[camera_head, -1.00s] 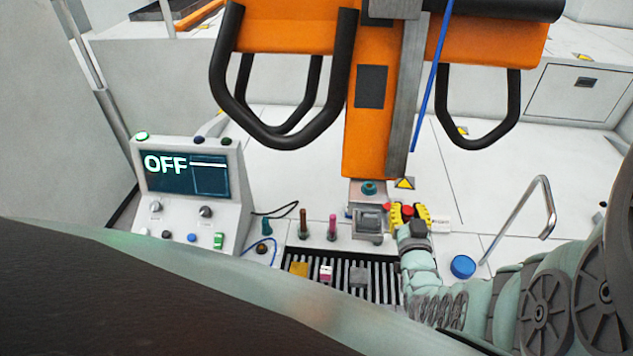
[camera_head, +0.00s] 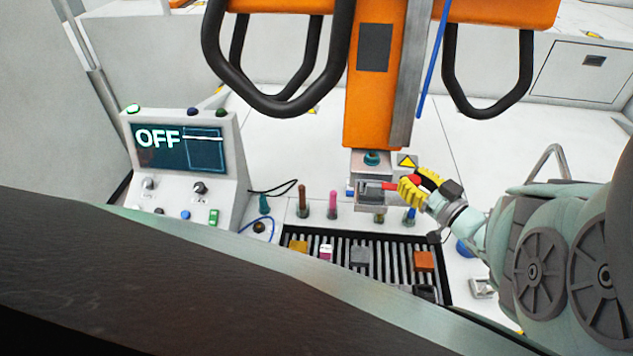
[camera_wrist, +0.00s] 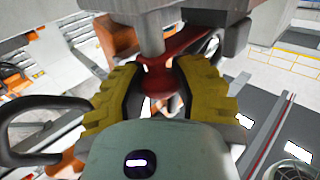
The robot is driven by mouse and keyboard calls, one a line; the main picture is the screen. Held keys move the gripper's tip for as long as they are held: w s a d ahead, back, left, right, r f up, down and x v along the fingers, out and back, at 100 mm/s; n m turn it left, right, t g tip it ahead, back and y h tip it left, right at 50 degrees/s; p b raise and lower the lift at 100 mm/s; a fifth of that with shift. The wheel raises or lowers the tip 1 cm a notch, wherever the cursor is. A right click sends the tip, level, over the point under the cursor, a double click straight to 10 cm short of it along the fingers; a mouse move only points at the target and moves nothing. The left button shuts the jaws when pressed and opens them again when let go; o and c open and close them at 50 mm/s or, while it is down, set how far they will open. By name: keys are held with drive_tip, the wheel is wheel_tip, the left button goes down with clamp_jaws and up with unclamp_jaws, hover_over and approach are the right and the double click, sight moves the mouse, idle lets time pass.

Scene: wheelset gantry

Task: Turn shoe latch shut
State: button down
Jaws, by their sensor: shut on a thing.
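The shoe (camera_head: 369,163) is a grey block under the orange column (camera_head: 375,110). The red shoe latch (camera_head: 388,186) sticks out to the right from the shoe's lower part. My gripper (camera_head: 414,188) has yellow fingers and reaches in from the right, shut on the latch's outer end. In the wrist view, my gripper (camera_wrist: 162,92) has its fingers on both sides of the round red knob. The red latch arm (camera_wrist: 190,48) runs above it, beside a grey post (camera_wrist: 151,28). The fingers hide part of the knob.
Below is a slatted black tray (camera_head: 391,262) with several small blocks, including an orange one (camera_head: 424,262). Colored pegs (camera_head: 333,204) stand behind it. A console (camera_head: 185,170) reading OFF is at left. Black handles (camera_head: 275,100) flank the column.

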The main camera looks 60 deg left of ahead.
drive_tip(key=shift+a+n+g+b, duration=0.1)
drive_tip(key=shift+n+g+b, duration=0.3)
drive_tip(key=shift+g, duration=0.2)
drive_tip(key=c, duration=0.6)
unclamp_jaws()
drive_tip(key=w+d, duration=0.1)
drive_tip(key=d, duration=1.1)
drive_tip(key=shift+w, duration=0.1)
